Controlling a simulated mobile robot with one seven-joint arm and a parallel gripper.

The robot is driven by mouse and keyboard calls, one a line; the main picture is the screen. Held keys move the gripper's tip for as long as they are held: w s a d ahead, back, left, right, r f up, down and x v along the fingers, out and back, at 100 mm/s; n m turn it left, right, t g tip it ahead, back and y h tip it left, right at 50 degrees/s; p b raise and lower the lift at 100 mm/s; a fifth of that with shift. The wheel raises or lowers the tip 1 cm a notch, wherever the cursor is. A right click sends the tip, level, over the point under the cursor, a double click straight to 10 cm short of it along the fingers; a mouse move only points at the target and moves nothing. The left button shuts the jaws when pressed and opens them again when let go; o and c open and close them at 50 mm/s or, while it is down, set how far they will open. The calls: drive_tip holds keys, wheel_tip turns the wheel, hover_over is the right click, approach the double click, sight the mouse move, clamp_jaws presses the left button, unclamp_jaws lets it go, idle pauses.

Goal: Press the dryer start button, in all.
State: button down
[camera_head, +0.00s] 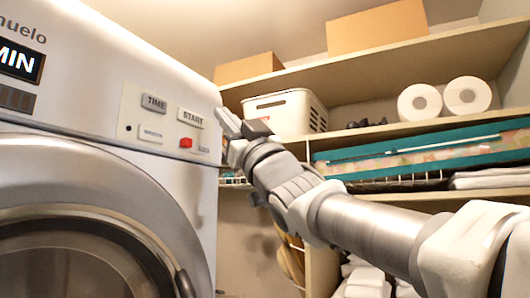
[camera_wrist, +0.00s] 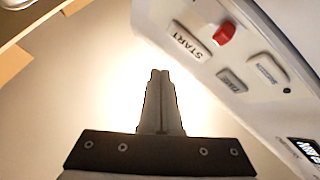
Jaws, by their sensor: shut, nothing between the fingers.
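The white dryer (camera_head: 95,110) fills the left of the head view. Its front panel has a raised START label (camera_head: 191,118) with a small red button (camera_head: 186,143) just below it. In the wrist view the START label (camera_wrist: 186,41) and the red button (camera_wrist: 224,33) show at the upper right. My gripper (camera_head: 224,118) is at the dryer's right edge, to the right of the START label. In the wrist view my gripper (camera_wrist: 160,75) has its fingers together and empty, pointing past the panel, with no visible contact with the button.
A TIME label (camera_head: 154,103) and a pale button (camera_head: 151,134) sit left of START. The round dryer door (camera_head: 90,215) is below.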

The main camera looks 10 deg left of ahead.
sight(192, 119)
drive_tip(key=shift+w+a, duration=0.35)
drive_tip(key=shift+a, duration=0.55)
drive_tip(key=shift+w+a, duration=0.35)
drive_tip(key=shift+a, duration=0.5)
drive_tip(key=shift+a, duration=0.1)
idle(0.6)
drive_tip(key=shift+w+a, duration=0.2)
drive_tip(key=shift+a, duration=0.1)
